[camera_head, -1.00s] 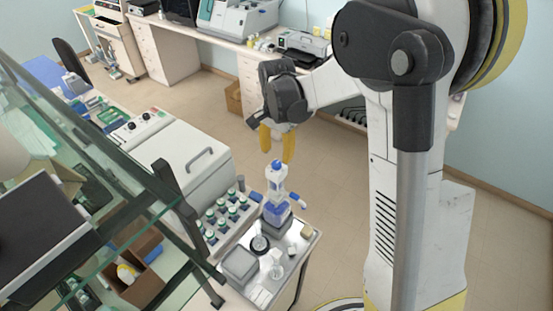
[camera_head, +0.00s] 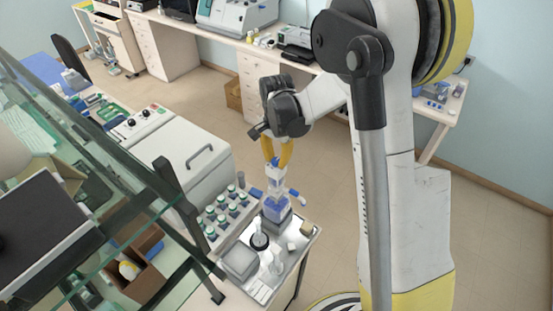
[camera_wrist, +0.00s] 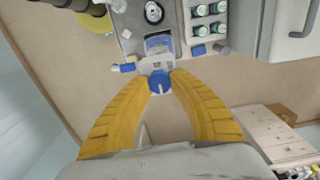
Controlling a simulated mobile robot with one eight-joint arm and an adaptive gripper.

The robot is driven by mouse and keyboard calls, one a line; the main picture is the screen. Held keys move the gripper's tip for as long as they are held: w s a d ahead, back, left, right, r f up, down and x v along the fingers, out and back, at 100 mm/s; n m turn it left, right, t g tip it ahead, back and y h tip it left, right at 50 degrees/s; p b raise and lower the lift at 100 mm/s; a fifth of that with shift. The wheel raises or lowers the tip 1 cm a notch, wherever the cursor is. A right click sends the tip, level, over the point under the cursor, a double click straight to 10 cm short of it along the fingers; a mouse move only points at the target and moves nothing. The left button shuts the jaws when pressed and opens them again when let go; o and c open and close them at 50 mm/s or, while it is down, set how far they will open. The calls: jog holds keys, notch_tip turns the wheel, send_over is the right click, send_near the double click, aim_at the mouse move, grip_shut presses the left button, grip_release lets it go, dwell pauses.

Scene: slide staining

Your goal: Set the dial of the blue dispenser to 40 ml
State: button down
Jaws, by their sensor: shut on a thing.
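The scale marks are too small to read.
Green-capped bottles (camera_head: 221,208) stand in a rack left of the dispenser. A grey box (camera_head: 240,262) and small glassware sit on the cart top (camera_head: 262,292). A white machine (camera_head: 178,155) stands behind. Open floor lies to the right.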

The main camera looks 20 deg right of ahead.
jog(key=shift+f+n+b, duration=0.1)
jog(key=shift+n+b, duration=0.2)
jog(key=shift+b, duration=0.05)
jog(key=n+b, duration=0.3)
jog(key=shift+f, duration=0.1)
jog(key=shift+n+b, duration=1.85)
jog(key=shift+n, duration=0.75)
jog(key=shift+r, duration=0.2)
jog(key=c, duration=1.1)
grip_release()
jog(key=shift+c, duration=0.2)
jog(key=shift+r, duration=0.1)
